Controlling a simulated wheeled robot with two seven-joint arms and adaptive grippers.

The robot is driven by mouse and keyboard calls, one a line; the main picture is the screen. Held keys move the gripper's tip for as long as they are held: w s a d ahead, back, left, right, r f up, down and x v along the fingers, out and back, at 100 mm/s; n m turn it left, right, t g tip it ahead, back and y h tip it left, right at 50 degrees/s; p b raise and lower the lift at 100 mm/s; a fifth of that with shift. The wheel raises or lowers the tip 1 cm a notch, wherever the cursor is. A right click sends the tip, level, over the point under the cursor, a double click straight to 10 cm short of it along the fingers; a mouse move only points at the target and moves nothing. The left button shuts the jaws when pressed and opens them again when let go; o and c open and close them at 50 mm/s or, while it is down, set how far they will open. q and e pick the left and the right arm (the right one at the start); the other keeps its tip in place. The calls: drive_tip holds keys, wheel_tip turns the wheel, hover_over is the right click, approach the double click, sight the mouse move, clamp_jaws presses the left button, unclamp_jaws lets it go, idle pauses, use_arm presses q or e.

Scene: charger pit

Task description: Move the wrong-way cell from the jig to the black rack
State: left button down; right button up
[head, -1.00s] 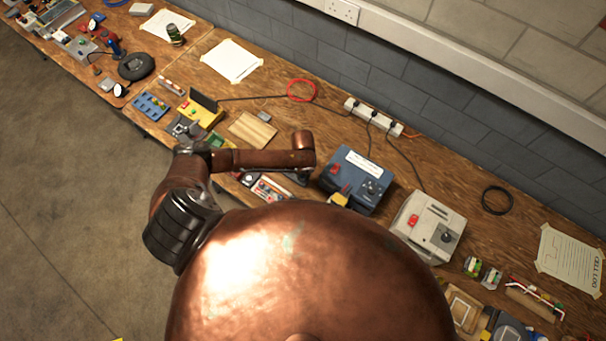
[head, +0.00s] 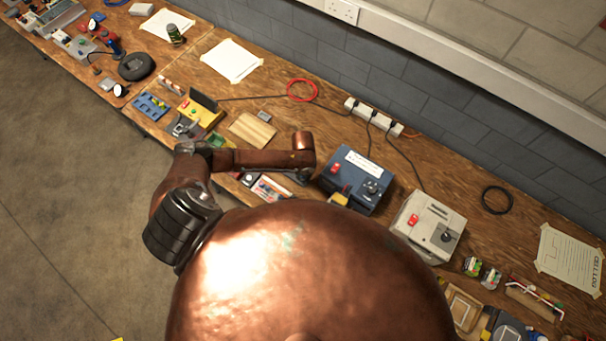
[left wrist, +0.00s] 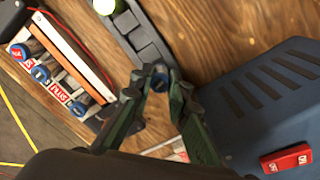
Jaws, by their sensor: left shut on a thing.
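My left gripper (left wrist: 160,88) is shut on a cell (left wrist: 160,84), whose blue end shows between the fingertips in the left wrist view. The black rack (left wrist: 150,48) with grey slots lies just beyond the fingertips, with a green-topped cell (left wrist: 105,5) at its far end. The jig (left wrist: 68,58) is at the left of that view, with several blue-ringed cells (left wrist: 40,73) along it. In the head view the jig (head: 270,188) is partly hidden by my body, and my left gripper (head: 306,177) hangs below the arm's end near the rack. My right gripper is out of view.
A blue charger box (head: 357,180) stands right of the gripper; its side also fills the right of the left wrist view (left wrist: 240,120). A grey box (head: 428,222) stands further right. Bare bench shows beyond the rack.

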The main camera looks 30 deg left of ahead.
use_arm(q)
drive_tip(key=shift+f, duration=0.75)
idle(0.8)
drive_tip(key=c, duration=1.8)
unclamp_jaws()
drive_tip(key=shift+o, duration=0.2)
drive_tip(key=shift+r, duration=0.15)
drive_tip(key=shift+r+p, duration=3.3)
drive_tip(key=shift+r, duration=0.1)
